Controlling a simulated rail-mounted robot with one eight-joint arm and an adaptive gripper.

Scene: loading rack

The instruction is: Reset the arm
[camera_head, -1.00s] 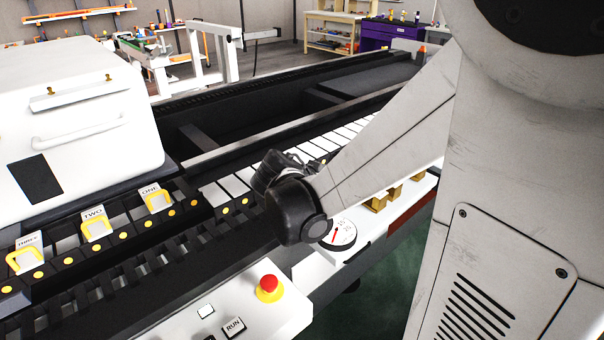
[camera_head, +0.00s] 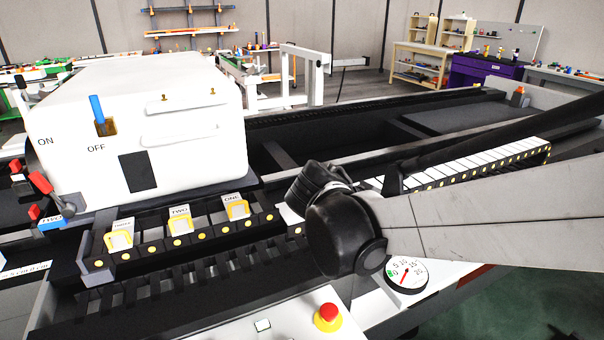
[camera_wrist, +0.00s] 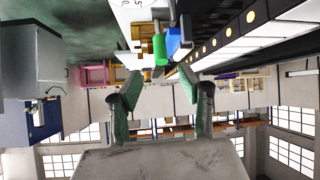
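My gripper (camera_wrist: 158,84) shows in the wrist view with two green-padded fingers spread apart. Nothing is between them. The wrist view looks upside down, with windows low in the picture. Beyond the fingers are a green cylinder (camera_wrist: 160,49) and a blue part (camera_wrist: 174,41), apart from the fingers as far as I can tell. In the head view my arm's black joint and pale link stand over the front of the machine (camera_head: 240,318); I cannot make out the gripper there.
A white housing (camera_head: 85,130) with a blue ON/OFF lever (camera_head: 97,109) stands left. Yellow-framed slots (camera_head: 180,222) labelled ONE, TWO, THREE lie before it. A dial gauge (camera_head: 407,275) and red button (camera_head: 328,317) are at the front. Green floor (camera_head: 500,305) is open at lower right.

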